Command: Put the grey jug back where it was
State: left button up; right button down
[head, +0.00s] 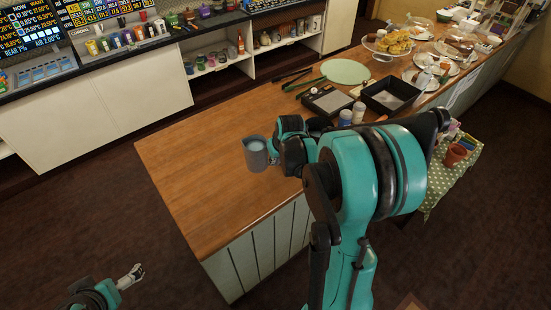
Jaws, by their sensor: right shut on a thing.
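The grey jug (255,158) is above the wooden counter's (190,170) near part and looks roughly upright, with its open top showing. My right gripper (273,153) is shut on it from the right side. The fingers are partly hidden by the wrist and the jug. Whether the jug's base touches the counter I cannot tell. My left gripper (132,275) is low at the bottom left, over the dark floor, away from the counter. It is too small to tell whether its fingers are open.
A green round board (345,71), a scale (327,101), a black tray (391,96) and small jars (345,118) stand behind my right arm. Cake stands and plates (388,46) fill the far end. The counter's left part is bare. A dotted-cloth table (440,185) holds a terracotta pot (456,154).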

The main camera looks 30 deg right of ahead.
aim_at(275, 179)
notch_tip(275, 179, down, 8)
jog(key=b, duration=0.6)
jog(key=shift+w+r+b, duration=0.15)
jog(key=shift+b, duration=0.2)
jog(key=shift+f+b, duration=0.55)
jog(key=shift+f, duration=0.05)
jog(key=c, duration=1.9)
grip_release()
jog(key=shift+c, duration=0.2)
jog(key=o, duration=1.9)
jog(key=shift+o, duration=0.2)
jog(key=shift+f, duration=0.4)
jog(key=shift+r, duration=0.15)
